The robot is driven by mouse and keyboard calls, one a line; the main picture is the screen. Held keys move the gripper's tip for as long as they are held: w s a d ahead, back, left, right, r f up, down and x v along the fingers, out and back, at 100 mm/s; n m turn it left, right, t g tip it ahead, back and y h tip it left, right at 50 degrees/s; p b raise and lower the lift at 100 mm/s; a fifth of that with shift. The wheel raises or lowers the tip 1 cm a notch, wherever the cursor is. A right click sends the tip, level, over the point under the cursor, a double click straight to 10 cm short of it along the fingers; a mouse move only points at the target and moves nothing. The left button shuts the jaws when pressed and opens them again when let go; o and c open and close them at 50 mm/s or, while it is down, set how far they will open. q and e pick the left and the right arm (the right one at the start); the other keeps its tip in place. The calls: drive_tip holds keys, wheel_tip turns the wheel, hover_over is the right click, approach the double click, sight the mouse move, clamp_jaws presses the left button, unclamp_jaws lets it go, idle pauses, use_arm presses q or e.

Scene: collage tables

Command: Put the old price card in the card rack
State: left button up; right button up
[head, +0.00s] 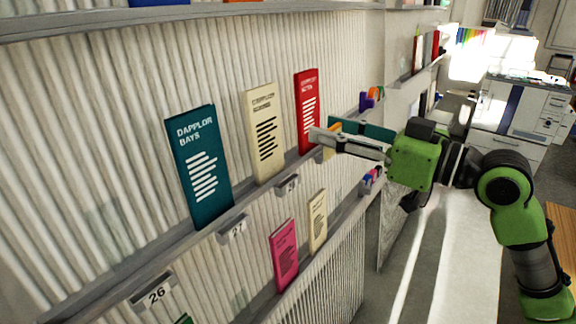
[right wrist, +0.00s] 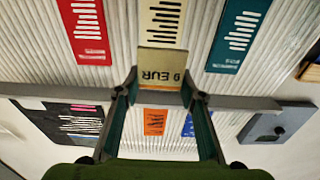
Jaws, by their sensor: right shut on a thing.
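My right gripper (head: 325,142) reaches in from the right, in front of the shelf near the red brochure. It is shut on a small yellowish price card (right wrist: 160,67), which reads EUR with a digit in the right wrist view. The card sits between both fingertips (right wrist: 160,84), in front of the ribbed wall; in the head view it is a yellow-orange patch (head: 333,142) partly behind the fingers. I cannot make out whether the card touches the shelf. I cannot identify the card rack for sure. My left gripper is not in view.
Teal (head: 203,165), cream (head: 265,130) and red (head: 306,105) brochures stand on the shelf. Number holders 26 (head: 155,294), 27 (head: 236,228) and 28 (head: 288,184) line its edge. Pink (head: 285,255) and cream (head: 317,222) brochures stand below.

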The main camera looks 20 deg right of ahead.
sight(272, 163)
drive_tip(key=w+a+f+p, duration=0.1)
drive_tip(key=w+a+f, duration=0.1)
drive_tip(key=w+a+f+p, duration=0.1)
drive_tip(key=w+f, duration=0.1)
drive_tip(key=w+a+f+p, duration=0.1)
drive_tip(key=w+a+f, duration=0.1)
drive_tip(key=w+f, duration=0.1)
drive_tip(key=shift+w+a, duration=0.1)
drive_tip(key=shift+a, duration=0.25)
drive_tip(key=f, duration=0.1)
drive_tip(key=f+p, duration=0.1)
drive_tip(key=f, duration=0.1)
drive_tip(key=shift+w+a, duration=0.2)
drive_tip(key=shift+w, duration=0.15)
drive_tip(key=shift+s+f, duration=0.1)
drive_tip(key=shift+f, duration=0.25)
drive_tip(key=shift+f, duration=0.15)
drive_tip(key=o, duration=0.7)
